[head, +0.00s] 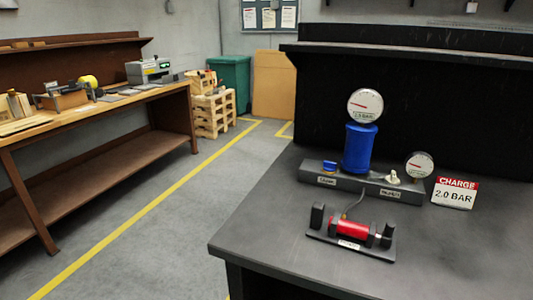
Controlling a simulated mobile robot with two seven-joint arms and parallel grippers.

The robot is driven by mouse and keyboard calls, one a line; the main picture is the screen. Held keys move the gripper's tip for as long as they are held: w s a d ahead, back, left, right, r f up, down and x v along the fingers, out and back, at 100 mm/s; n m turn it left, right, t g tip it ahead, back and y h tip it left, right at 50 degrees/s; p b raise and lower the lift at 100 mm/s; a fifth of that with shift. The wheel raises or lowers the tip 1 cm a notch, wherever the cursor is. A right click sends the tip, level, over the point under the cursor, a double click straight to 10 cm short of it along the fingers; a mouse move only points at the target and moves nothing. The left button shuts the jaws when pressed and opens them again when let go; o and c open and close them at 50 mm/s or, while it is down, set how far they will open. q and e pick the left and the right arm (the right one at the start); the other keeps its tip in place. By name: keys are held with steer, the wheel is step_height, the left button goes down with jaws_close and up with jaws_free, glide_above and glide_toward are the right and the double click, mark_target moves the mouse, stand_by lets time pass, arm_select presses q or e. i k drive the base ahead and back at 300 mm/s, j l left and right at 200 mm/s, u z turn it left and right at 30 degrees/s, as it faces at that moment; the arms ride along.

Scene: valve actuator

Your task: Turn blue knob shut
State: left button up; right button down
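The blue knob (329,167) sits on the left end of a dark grey manifold block (345,183), just above a small label on its front. A blue cylinder (360,149) stands upright on the block with a round gauge (365,106) on top. A pale knob (392,178) and a smaller gauge (419,166) are on the block's right part. A red actuator (348,227) lies in a black bracket in front, joined by a thin hose. Neither of my grippers shows in the head view.
A sign reading "CHARGE 2.0 BAR" (454,193) stands right of the block on the dark table (270,240). The table's left and front right areas are clear. A wooden workbench (90,118) with tools stands far left across an open floor with yellow lines.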

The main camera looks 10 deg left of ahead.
mark_target(328, 165)
steer(key=i+j+u, duration=0.15)
steer(key=u, duration=0.25)
steer(key=i+j+u, duration=0.15)
steer(key=j+u, duration=0.25)
steer(key=i+j+u, duration=0.15)
steer(key=u, duration=0.3)
steer(key=i+j+u, duration=0.1)
steer(key=i+u, duration=0.15)
steer(key=u, duration=0.15)
steer(key=i+z, duration=0.35)
steer(key=i+j+z, duration=0.15)
steer(key=i+z, duration=0.2)
steer(key=i+j+z, duration=0.3)
steer(key=i+z, duration=0.1)
steer(key=z, duration=0.35)
steer(key=i+z, duration=0.15)
steer(key=z, duration=0.25)
steer(key=i+z, duration=0.15)
steer(key=z, duration=0.3)
steer(key=i+z, duration=0.1)
steer(key=z, duration=0.35)
